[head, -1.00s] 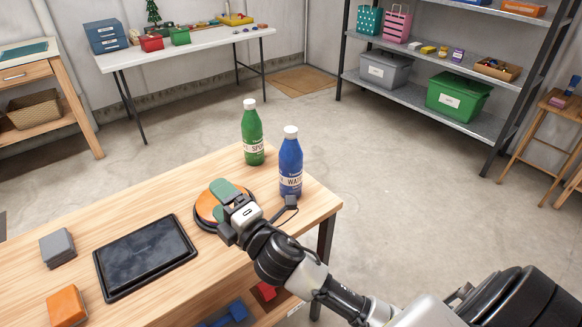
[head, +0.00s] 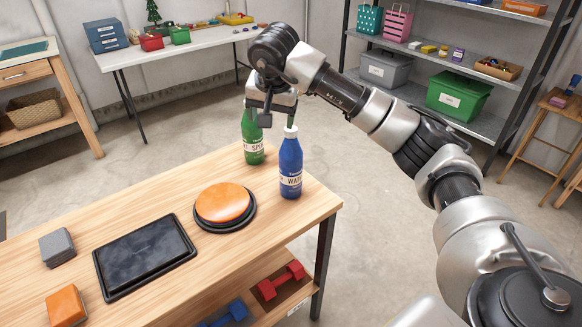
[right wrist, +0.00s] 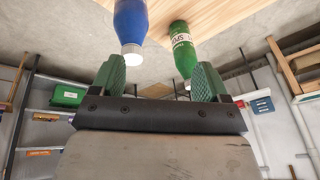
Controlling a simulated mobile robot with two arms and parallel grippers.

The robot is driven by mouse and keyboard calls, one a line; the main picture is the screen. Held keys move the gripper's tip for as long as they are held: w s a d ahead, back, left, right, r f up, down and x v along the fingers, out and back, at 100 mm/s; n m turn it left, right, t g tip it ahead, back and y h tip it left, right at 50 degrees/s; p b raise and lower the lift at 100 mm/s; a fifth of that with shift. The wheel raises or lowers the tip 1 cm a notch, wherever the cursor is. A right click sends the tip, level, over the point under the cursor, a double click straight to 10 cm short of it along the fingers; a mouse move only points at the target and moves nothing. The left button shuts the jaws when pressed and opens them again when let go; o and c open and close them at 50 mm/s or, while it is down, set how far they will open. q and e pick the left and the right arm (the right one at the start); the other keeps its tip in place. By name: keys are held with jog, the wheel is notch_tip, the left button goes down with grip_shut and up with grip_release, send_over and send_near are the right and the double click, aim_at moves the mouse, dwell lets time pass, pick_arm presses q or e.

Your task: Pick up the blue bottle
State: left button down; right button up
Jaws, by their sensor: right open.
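The blue bottle (head: 291,160) stands upright near the right end of the wooden table (head: 185,275), its white cap on top. My right gripper (head: 279,116) is open and empty beside and above the bottle tops in the head view. In the right wrist view, the open fingers (right wrist: 159,78) show the blue bottle (right wrist: 130,22) ahead toward the left finger and the green bottle (right wrist: 182,48) toward the right finger. I see no grip on either bottle. My left gripper is not in view.
The green bottle (head: 252,140) stands just left of the blue one, its cap hidden behind my gripper. An orange round disc (head: 223,203) on a dark base, a black tablet (head: 145,255), a grey block (head: 57,247) and an orange block (head: 66,306) lie on the table.

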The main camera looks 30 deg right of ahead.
jog(key=shift+g+h, duration=0.4)
jog(key=shift+h, duration=0.5)
jog(key=d, duration=0.1)
jog(key=d+f, duration=0.1)
jog(key=d, duration=0.1)
jog(key=d+f, duration=0.1)
jog(key=d, duration=0.1)
jog(key=shift+w+d+f, duration=0.1)
jog(key=shift+w, duration=0.2)
jog(key=p+x, duration=0.1)
jog(key=x, duration=0.4)
jog(key=shift+w+f, duration=0.25)
jog(key=shift+f, duration=0.1)
jog(key=shift+r, duration=0.1)
grip_shut()
